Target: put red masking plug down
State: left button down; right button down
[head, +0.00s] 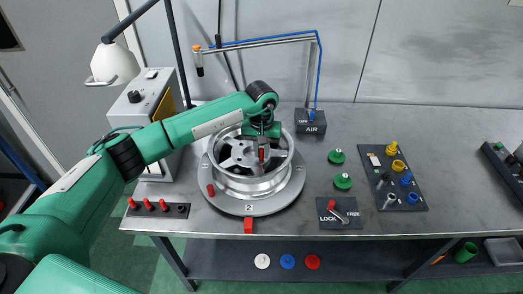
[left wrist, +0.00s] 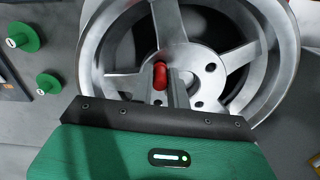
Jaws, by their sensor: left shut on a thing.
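My left gripper (head: 263,143) is over the middle of the silver wheel (head: 249,185), pointing down. It is shut on a red masking plug (head: 262,155). In the left wrist view the red plug (left wrist: 160,75) sits between the fingertips (left wrist: 165,92), in front of the wheel's hub. The hub shows several dark bolt holes, and I cannot tell whether the plug touches it. The wheel lies on a round grey turntable (head: 222,204). More red plugs (head: 147,204) stand in a dark rack at the front left. My right gripper is not in view.
A red peg (head: 211,190) stands at the turntable's left, and a red tab (head: 248,226) at its front. A LOCK/FREE lever plate (head: 338,213), green knobs (head: 342,181) and a dark board of coloured parts (head: 392,177) are to the right. A grey box (head: 150,130) stands back left.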

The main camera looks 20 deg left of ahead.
aim_at(261, 149)
pick_arm(q)
jog(key=c, duration=1.4)
grip_release()
jog(key=shift+o, duration=0.2)
jog(key=shift+r+p, duration=0.55)
jog(key=shift+p, duration=0.3)
jog(key=shift+r, duration=0.35)
jog(key=shift+w+r+b, duration=0.1)
jog(key=shift+r+b, duration=0.5)
jog(key=shift+b, duration=0.1)
notch_tip(261, 149, up, 10)
jog(key=b, duration=0.3)
